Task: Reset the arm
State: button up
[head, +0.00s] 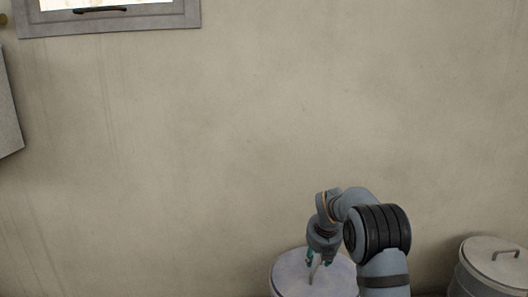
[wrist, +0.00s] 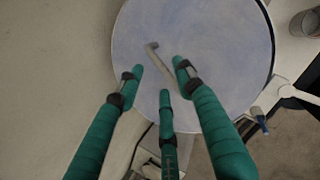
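My gripper (wrist: 158,82) has three green fingers, spread apart with nothing held between them, so it is open. In the head view, my gripper (head: 316,262) hangs pointing down over a pale, round lid-like top (head: 292,284). In the wrist view, this round pale blue-grey top (wrist: 215,35) lies beneath the fingers. A thin grey bent handle (wrist: 154,52) on it shows between the fingertips and appears not gripped. The exact gap between the fingertips and the top cannot be told.
A metal bin with a handled lid (head: 495,255) stands at the right. A small grey container (wrist: 306,22) shows at the upper right of the wrist view, with a white object (wrist: 287,92) below it. A plain wall (head: 230,130) with a framed window (head: 108,22) fills the background.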

jog(key=x, duration=0.4)
jog(key=shift+w+f, duration=0.1)
jog(key=shift+f, duration=0.05)
jog(key=shift+r+p, duration=0.3)
